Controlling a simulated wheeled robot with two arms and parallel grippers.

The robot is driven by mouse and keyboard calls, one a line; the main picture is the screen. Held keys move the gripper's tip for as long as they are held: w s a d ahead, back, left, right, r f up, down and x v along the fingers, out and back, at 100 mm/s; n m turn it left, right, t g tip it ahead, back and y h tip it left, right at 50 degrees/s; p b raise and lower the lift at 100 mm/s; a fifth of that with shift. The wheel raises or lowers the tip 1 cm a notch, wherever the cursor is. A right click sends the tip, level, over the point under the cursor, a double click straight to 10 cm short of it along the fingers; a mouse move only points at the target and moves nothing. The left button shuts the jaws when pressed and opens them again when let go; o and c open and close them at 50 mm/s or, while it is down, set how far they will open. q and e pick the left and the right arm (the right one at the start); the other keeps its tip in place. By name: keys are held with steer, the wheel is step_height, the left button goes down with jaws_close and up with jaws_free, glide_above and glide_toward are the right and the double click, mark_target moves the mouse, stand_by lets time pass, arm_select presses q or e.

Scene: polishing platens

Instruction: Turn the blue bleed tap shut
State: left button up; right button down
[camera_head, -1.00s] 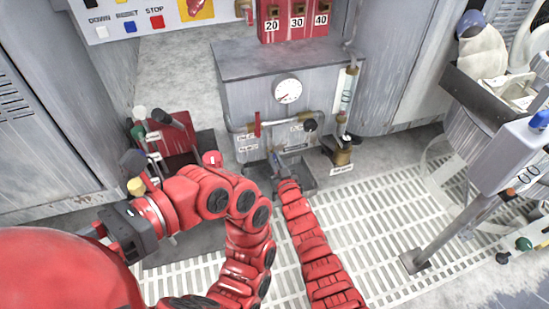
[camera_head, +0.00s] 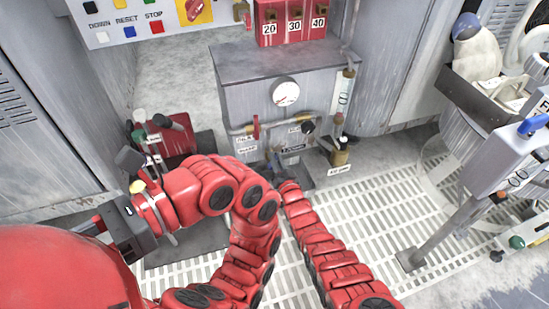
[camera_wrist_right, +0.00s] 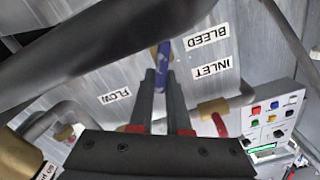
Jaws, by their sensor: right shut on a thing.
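The blue bleed tap shows in the right wrist view as a blue lever (camera_wrist_right: 163,55), beside the BLEED label (camera_wrist_right: 207,37). My right gripper (camera_wrist_right: 162,75) is shut on it, with the dark fingers on either side of the blue lever. In the head view my right gripper (camera_head: 276,168) is at the lower front of the grey cabinet (camera_head: 245,98), small and partly hidden; I cannot make out the tap there. My left arm curves across the lower left; its dark gripper end (camera_head: 122,232) shows, but the fingers are not clear.
A round gauge (camera_head: 286,92), a red-handled valve (camera_head: 256,128) and a flow tube (camera_head: 342,95) are on the cabinet front. A red pedal box (camera_head: 172,140) stands to the left. A post-mounted box (camera_head: 500,160) stands right. White floor grating (camera_head: 385,215) is open.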

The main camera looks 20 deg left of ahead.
steer(key=shift+f+m, duration=0.15)
steer(key=shift+m, duration=0.55)
steer(key=shift+d, duration=0.1)
steer(key=c, duration=0.9)
jaws_free()
